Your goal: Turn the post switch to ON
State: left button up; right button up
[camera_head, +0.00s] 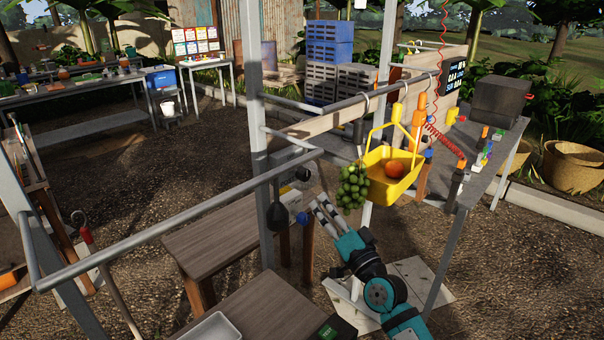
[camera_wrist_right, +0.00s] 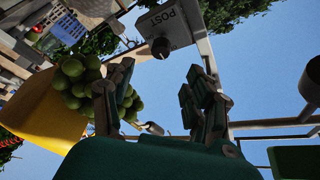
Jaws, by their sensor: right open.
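The post switch is a grey box (camera_wrist_right: 178,24) marked POST with a round black knob (camera_wrist_right: 160,47), at the top of the right wrist view. The knob appears between and beyond my open fingertips, apart from them. I cannot read its setting. In the head view, a grey box (camera_head: 292,158) sits by the upright metal post, partly hidden and too small to read. My right gripper (camera_head: 318,207) is open and empty, below and right of that box. It also shows in the right wrist view (camera_wrist_right: 160,78). My left gripper is not in view.
Green fruit (camera_head: 352,186) hangs close to my right gripper, beside a yellow hanging pan (camera_head: 378,190) holding an orange-red fruit (camera_head: 394,168). A black scoop-shaped thing (camera_head: 277,214) hangs by the metal post (camera_head: 257,120). Wooden tabletops (camera_head: 215,240) lie below and left.

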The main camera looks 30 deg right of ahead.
aim_at(305, 178)
jog(key=p+x, duration=0.1)
jog(key=x, duration=1.1)
jog(key=shift+w+a, duration=0.15)
grip_shut()
